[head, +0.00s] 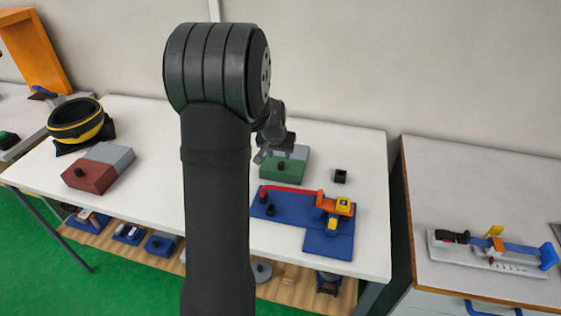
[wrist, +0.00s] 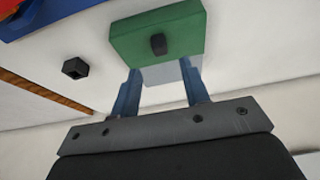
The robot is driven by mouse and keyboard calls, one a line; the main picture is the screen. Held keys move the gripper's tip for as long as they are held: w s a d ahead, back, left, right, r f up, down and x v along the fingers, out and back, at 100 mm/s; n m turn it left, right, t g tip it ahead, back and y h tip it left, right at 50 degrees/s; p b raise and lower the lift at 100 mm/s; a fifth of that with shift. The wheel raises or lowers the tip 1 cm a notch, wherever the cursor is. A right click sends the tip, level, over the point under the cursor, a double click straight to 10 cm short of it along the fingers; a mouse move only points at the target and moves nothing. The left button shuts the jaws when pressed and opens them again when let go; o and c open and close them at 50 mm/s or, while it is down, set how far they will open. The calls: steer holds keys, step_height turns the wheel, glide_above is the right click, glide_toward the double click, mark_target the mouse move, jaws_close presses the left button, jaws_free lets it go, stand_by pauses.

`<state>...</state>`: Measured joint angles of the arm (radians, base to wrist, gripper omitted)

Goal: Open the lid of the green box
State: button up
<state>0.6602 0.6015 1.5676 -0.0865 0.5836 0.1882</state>
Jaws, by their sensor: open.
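The green box (head: 283,171) stands on the white table, partly hidden behind my gripper in the head view. In the wrist view its green part (wrist: 185,38) carries a black knob (wrist: 158,44), and a light grey part (wrist: 166,73) shows beside the green. My gripper (head: 266,153) is open and empty. In the wrist view its two blue-grey fingers (wrist: 160,72) are spread apart, with the grey part seen between them and the knob beyond their tips. I cannot tell whether the fingers touch the box.
A blue board (head: 325,232) with a red and orange arm lies in front of the box. A small black cube (head: 340,176) stands to its right. A red and grey box (head: 97,168) and a black-yellow bowl (head: 77,122) are at the left.

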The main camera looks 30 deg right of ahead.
mark_target(281, 162)
steer(key=shift+x, duration=3.1)
jaws_close()
